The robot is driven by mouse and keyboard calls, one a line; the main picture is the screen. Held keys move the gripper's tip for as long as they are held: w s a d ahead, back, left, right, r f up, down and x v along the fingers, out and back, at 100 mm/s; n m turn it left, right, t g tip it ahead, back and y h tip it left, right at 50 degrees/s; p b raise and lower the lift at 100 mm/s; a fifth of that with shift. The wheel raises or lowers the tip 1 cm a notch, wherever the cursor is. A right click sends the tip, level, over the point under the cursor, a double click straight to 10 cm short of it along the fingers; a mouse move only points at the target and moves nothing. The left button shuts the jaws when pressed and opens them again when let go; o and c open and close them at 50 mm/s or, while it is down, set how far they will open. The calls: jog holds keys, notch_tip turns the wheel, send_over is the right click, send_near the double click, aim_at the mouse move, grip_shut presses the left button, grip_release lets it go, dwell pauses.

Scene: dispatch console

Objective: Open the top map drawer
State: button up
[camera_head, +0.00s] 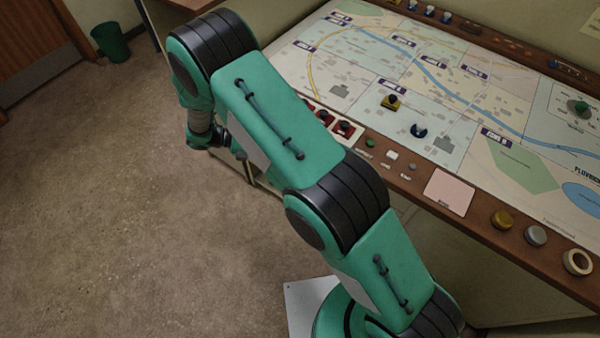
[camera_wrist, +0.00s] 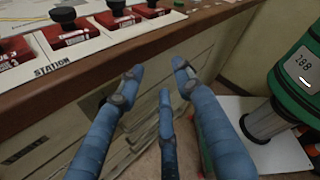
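The map drawer cabinet (camera_wrist: 55,128) shows in the wrist view as pale tan fronts under the brown desk edge. Thin horizontal lines divide the fronts, and small dark fittings show on them. The top drawer lies close under the desk edge; I see no clear gap at it. My gripper (camera_wrist: 158,78) has blue fingers, spread apart with nothing between them. They point toward the cabinet front, and one finger covers part of it. I cannot tell whether a fingertip touches a handle. In the head view my arm hides the drawer fronts and most of the gripper.
The desk top with a map (camera_head: 420,75) overhangs the cabinet. Red station buttons (camera_wrist: 70,30) sit near its edge, just above my fingers. A green bin (camera_head: 111,42) stands far left. The carpet (camera_head: 120,200) left of the desk is clear.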

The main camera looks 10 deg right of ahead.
jog(key=s+a+f+n+t+h, duration=0.1)
jog(key=f+n, duration=0.3)
jog(key=f, duration=0.4)
jog(key=s+a+f+n+t+h, duration=0.1)
jog(key=a+f+n+t, duration=0.3)
jog(key=f, duration=0.4)
jog(key=s+a+f+n+t+h, duration=0.2)
jog(key=f+n+t, duration=0.1)
jog(key=f, duration=0.5)
jog(key=shift+s+a+f+n+p, duration=0.2)
jog(key=shift+n+p, duration=0.1)
jog(key=shift+n, duration=0.5)
jog(key=shift+r, duration=0.1)
jog(key=b+x, duration=0.1)
jog(key=x, duration=1.3)
jog(key=shift+a, duration=0.15)
jog(key=shift+c, duration=0.5)
grip_shut()
